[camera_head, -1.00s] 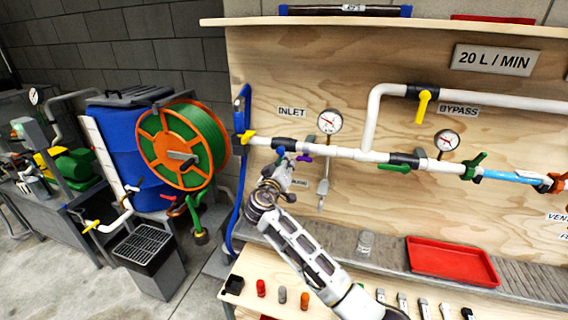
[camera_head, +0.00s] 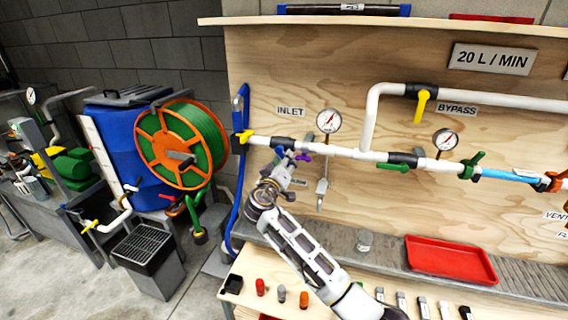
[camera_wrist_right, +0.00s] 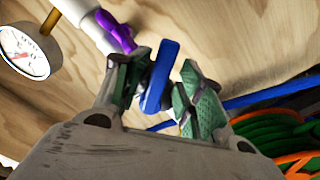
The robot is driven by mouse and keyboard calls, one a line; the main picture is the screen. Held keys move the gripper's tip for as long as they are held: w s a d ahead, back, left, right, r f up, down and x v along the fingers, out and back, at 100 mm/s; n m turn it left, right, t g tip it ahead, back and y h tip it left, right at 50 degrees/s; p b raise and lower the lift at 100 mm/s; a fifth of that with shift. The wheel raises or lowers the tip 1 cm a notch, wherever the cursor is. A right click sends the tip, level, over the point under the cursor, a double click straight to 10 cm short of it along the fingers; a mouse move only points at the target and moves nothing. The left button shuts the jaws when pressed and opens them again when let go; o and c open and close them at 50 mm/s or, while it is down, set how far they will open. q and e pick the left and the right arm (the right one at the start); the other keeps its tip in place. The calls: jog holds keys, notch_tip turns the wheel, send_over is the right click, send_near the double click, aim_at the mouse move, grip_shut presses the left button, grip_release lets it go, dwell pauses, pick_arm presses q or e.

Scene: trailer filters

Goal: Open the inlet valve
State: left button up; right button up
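The inlet valve has a black body (camera_head: 284,143) on the white pipe, just below the INLET label (camera_head: 291,111). Its blue lever (camera_wrist_right: 160,76) hangs between the fingers of my right gripper (camera_wrist_right: 164,64) in the wrist view. The lever lies close to the left finger, and a narrow gap shows toward the right finger. The fingers stand apart, and I see no firm grip on the lever. In the head view, my right gripper (camera_head: 283,160) is small and hides most of the lever. My left gripper is not in view.
A purple lever (camera_head: 304,156) is close to the right of my gripper. A gauge (camera_head: 328,121) stands above the pipe, and a yellow lever (camera_head: 245,136) is at its left end. A blue hose (camera_head: 236,205) runs down at the left. A red tray (camera_head: 450,262) lies below.

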jog(key=shift+s, duration=0.2)
jog(key=v, duration=0.7)
jog(key=shift+s, duration=0.3)
dwell(0.3)
jog(key=shift+a, duration=0.1)
